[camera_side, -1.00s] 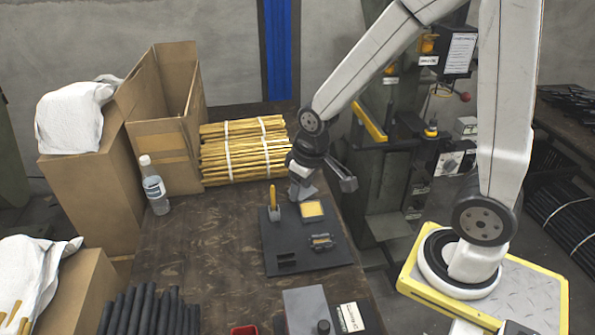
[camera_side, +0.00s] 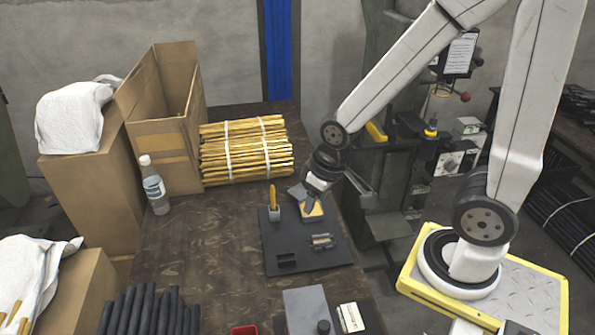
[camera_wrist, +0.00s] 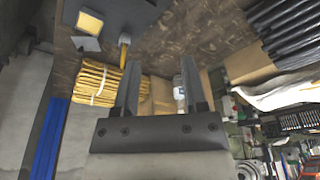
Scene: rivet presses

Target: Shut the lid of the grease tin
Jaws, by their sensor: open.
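The grease tin (camera_side: 313,210) stands at the back right of a dark mat, its yellow grease showing. Its grey lid (camera_side: 297,191) is raised at the tin's back left side. In the wrist view the yellow grease (camera_wrist: 89,23) and the grey lid (camera_wrist: 85,43) show at the upper left.
The dark mat (camera_side: 285,240) also bears a yellow-handled tool (camera_side: 272,197), a small block (camera_side: 321,241) and a slotted piece (camera_side: 287,259). A bundle of yellow sticks (camera_side: 245,152) lies behind. A bottle (camera_side: 155,188) stands left. The table left of the mat is clear.

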